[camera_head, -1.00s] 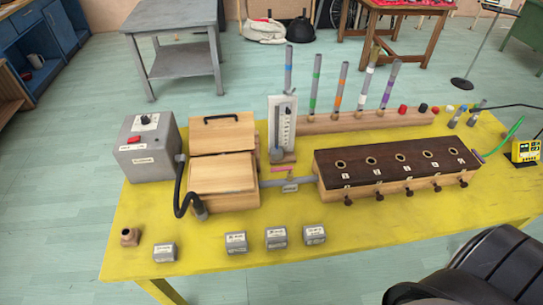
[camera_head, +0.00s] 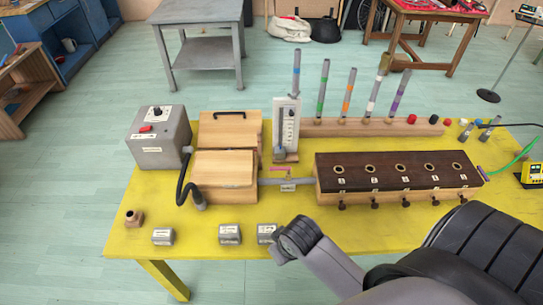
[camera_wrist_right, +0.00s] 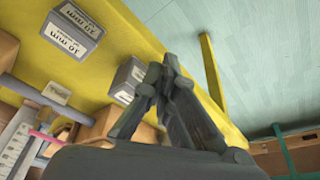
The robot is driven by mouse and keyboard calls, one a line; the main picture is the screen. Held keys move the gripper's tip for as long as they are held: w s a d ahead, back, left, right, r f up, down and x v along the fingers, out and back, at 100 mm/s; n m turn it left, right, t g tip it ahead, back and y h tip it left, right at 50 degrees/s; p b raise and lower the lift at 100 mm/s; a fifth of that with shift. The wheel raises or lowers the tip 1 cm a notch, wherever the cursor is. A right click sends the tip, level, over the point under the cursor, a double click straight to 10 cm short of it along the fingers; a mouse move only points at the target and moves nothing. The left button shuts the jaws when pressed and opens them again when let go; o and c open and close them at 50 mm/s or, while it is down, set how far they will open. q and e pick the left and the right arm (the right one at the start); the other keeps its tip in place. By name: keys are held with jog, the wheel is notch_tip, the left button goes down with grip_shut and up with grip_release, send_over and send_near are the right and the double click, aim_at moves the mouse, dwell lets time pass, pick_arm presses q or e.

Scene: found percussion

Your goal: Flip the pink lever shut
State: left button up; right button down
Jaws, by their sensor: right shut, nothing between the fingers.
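The pink lever (camera_head: 280,168) is a small bar above the grey pipe (camera_head: 285,182) between the wooden box and the dark-topped wooden chest. It lies roughly level in the head view. In the right wrist view a pink bar (camera_wrist_right: 45,137) shows at the lower left, apart from the fingers. My right gripper (camera_wrist_right: 168,62) is shut and empty, with its fingertips together, above the front part of the yellow table near the grey blocks. In the head view my right arm reaches in from the lower right, in front of the lever. My left gripper is not in view.
Labelled grey blocks (camera_head: 230,234) stand along the table's front. The wooden box (camera_head: 224,170) is left of the lever and the dark-topped chest (camera_head: 395,171) is right of it. A white gauge board (camera_head: 286,125) stands behind. Bare yellow table (camera_head: 250,212) lies in front.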

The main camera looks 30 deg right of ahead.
jog(key=shift+m, duration=0.5)
jog(key=w+d, duration=0.1)
jog(key=w, duration=0.1)
jog(key=w+r, duration=0.1)
jog(key=w, duration=0.2)
jog(key=w+d, duration=0.1)
jog(key=w, duration=0.1)
jog(key=shift+w+d+r, duration=0.25)
jog(key=shift+d+r, duration=0.05)
jog(key=shift+r, duration=0.05)
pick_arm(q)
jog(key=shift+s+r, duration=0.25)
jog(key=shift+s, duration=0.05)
pick_arm(e)
jog(key=w+d+r+m, duration=0.2)
jog(key=w+d+r, duration=0.2)
jog(key=w, duration=0.2)
jog(key=w+d+r+m+h, duration=0.1)
jog(key=w+d+r+m, duration=0.1)
jog(key=w+d+r, duration=0.2)
jog(key=w+d+r+m+h, duration=0.1)
jog(key=w+d+r+m, duration=0.1)
jog(key=w+d, duration=0.4)
jog(key=w+r, duration=0.1)
jog(key=w, duration=0.2)
jog(key=shift+w+r, duration=0.3)
jog(key=shift+r, duration=0.1)
